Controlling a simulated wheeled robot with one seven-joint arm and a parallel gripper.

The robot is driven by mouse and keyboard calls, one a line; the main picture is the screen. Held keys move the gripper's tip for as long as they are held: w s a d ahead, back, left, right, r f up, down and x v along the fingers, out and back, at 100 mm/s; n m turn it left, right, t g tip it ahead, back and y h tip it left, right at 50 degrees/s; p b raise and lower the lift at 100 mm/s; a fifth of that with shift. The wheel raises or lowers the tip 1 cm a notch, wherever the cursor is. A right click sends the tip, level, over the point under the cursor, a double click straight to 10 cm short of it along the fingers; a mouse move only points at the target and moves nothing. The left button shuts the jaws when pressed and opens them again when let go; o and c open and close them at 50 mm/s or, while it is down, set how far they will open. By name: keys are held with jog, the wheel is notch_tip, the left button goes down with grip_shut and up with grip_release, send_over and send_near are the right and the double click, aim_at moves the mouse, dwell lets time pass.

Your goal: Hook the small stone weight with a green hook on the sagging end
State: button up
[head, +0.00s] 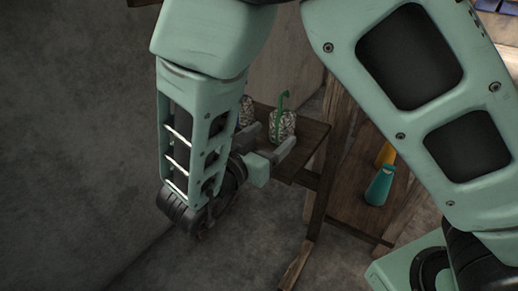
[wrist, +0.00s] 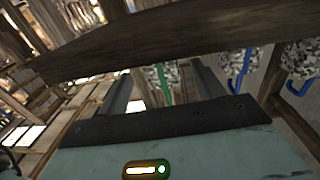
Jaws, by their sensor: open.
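A small speckled stone weight (head: 283,128) with a green hook (head: 284,100) stands upright on a small wooden shelf (head: 310,137) in the head view. My gripper (head: 268,143) is open at the shelf's near side, just in front of this weight. In the wrist view the green hook (wrist: 164,84) and its weight (wrist: 151,76) show between the two spread fingers. I cannot tell whether the fingers touch it. The sagging end cannot be made out in either view.
A second stone weight (head: 246,111) is partly hidden behind my arm. The wrist view shows weights with blue hooks (wrist: 240,72) to the right. A dark wooden beam (wrist: 170,38) crosses that view. A teal object (head: 380,187) and a yellow one (head: 386,155) lie on lower wood.

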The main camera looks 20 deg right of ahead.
aim_at(277, 131)
jog(key=x, duration=0.3)
jog(key=shift+d, duration=0.1)
jog(key=shift+x, duration=1)
jog(key=c, duration=1.1)
jog(key=shift+r+p, duration=1.3)
jog(key=shift+p, duration=0.3)
jog(key=shift+p+v, duration=1.85)
jog(key=shift+v, duration=5.15)
